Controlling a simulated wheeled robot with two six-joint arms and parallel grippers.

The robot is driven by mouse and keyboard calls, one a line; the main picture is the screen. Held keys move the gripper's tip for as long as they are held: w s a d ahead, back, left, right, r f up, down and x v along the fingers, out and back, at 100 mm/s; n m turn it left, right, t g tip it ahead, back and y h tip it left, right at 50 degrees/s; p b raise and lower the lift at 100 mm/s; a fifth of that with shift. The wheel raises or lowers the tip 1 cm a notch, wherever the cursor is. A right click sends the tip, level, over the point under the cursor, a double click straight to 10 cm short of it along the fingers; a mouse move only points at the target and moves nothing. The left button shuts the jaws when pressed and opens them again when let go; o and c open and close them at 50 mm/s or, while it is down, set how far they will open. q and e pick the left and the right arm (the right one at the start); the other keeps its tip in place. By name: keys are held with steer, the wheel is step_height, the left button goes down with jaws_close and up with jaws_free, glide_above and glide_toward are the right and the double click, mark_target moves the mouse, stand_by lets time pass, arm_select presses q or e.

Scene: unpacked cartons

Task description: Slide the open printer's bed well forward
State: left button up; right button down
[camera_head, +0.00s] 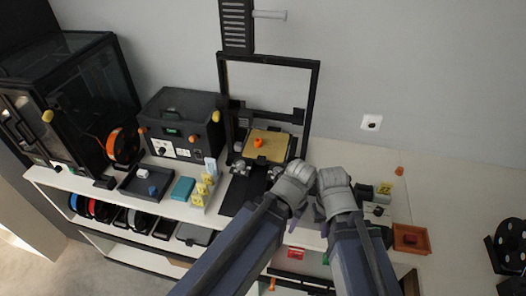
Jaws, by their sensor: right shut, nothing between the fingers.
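The open printer (221,95) is a black upright frame on the bench against the wall. Its gold bed (266,145) lies inside the frame, with a small orange print (258,142) on it. My two arms reach up from the bottom of the view, their grey wrists side by side just right of the bed's front. My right gripper (324,216) is shut and empty, mostly behind its own wrist. My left gripper (294,222) is also largely hidden by its wrist, and I cannot see its jaws clearly. Neither visibly touches the bed.
A black control box (180,115) and a dark enclosed cabinet (85,95) stand left of the printer. A dark tray (135,187), a teal box (182,188) and yellow tags (200,190) lie on the bench's left part. An orange tray (411,238) sits at the right end.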

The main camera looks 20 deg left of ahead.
arm_select(q)
steer(key=shift+c, duration=0.2)
steer(key=w+a+r+n+p, duration=0.1)
steer(key=w+a+r+p, duration=0.1)
steer(key=w, duration=0.1)
steer(key=w+a+r+n+t+p, duration=0.1)
steer(key=w+a+r, duration=0.1)
steer(key=w, duration=0.1)
steer(key=w+a+r+n+p, duration=0.1)
steer(key=w+a+p, duration=0.1)
steer(key=w+a, duration=0.1)
steer(key=shift+w+r+t+p, duration=0.3)
steer(key=shift+w+r+p, duration=0.05)
steer(key=shift+w+r, duration=0.1)
steer(key=c, duration=0.6)
steer(key=w+a+r+n+p, duration=0.1)
steer(key=w+a, duration=0.2)
steer(key=a, duration=0.1)
steer(key=w+a+r+n+t+p, duration=0.1)
steer(key=w+a+r+p, duration=0.1)
steer(key=a, duration=0.2)
steer(key=w+a+r+n+t+p, duration=0.1)
steer(key=w+a+r+n, duration=0.1)
steer(key=w+a, duration=0.1)
steer(key=shift+w+a+r, duration=0.1)
steer(key=shift+w+a, duration=0.2)
steer(key=shift+a, duration=0.4)
jaws_close()
steer(key=shift+w+a, duration=0.1)
steer(key=shift+a, duration=0.05)
